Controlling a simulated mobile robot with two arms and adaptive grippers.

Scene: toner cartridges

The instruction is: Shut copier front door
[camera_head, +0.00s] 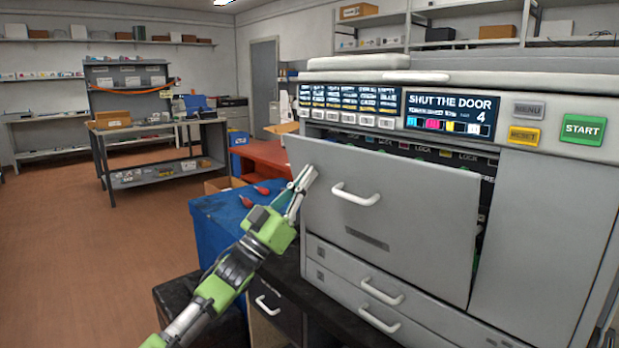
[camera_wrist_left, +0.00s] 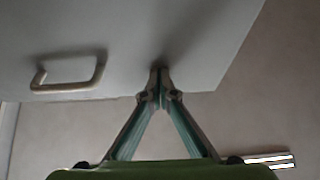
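The copier's grey front door (camera_head: 400,217) is partly open, tilted out at its top, with a dark gap along its top and right side. Its white handle (camera_head: 356,194) is at the upper middle. My left gripper (camera_head: 303,180) is at the door's left edge, its fingertips together. In the left wrist view the closed fingertips (camera_wrist_left: 157,78) are at or very near the door (camera_wrist_left: 130,45), with nothing seen between them; the handle (camera_wrist_left: 68,72) is to their left. Whether they touch the door is unclear. The copier screen (camera_head: 450,112) reads "SHUT THE DOOR". My right gripper is not in view.
Below the door are two drawers with white handles (camera_head: 381,291). A green START button (camera_head: 582,129) is on the panel at right. A blue bin (camera_head: 222,225) with red items on top stands left of the copier. Open floor (camera_head: 75,260) lies further left.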

